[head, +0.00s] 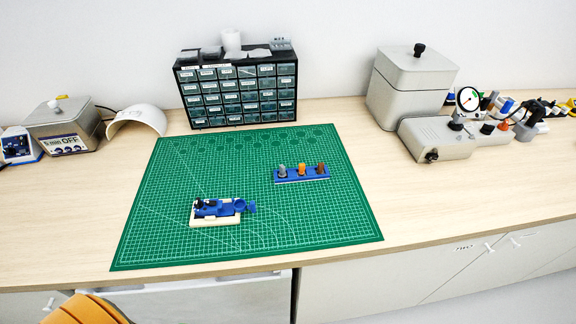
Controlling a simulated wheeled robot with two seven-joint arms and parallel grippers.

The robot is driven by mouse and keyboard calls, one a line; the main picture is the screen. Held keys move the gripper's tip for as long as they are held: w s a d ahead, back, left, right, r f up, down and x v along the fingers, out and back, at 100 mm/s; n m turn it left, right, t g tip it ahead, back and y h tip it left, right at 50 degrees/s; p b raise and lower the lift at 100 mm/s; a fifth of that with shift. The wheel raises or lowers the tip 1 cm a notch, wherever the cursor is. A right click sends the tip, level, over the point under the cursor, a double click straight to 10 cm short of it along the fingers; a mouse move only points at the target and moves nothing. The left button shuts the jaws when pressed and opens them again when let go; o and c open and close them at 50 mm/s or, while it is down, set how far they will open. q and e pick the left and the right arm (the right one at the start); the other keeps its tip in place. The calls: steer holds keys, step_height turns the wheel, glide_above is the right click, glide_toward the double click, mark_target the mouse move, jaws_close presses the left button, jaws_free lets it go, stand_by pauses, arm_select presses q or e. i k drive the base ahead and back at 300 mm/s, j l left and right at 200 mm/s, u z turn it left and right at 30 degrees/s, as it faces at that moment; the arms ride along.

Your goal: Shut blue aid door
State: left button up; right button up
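The blue aid (222,209) lies in a cream holder (215,222) on the left front part of the green mat (300,237). A small blue piece (251,208) sticks out past the holder at the aid's right end. It looks like the door standing open, but it is too small to be sure. Small dark parts show at the aid's left end. Neither of my grippers shows in the head view.
A blue rack (288,180) with grey, orange and brown pegs stands right of the aid. A drawer cabinet (238,91) stands behind the mat. Grey machines (437,136) stand at right, a small box (63,125) at left. The mat around the holder is clear.

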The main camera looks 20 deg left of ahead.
mark_target(239, 205)
steer(key=u, duration=1.3)
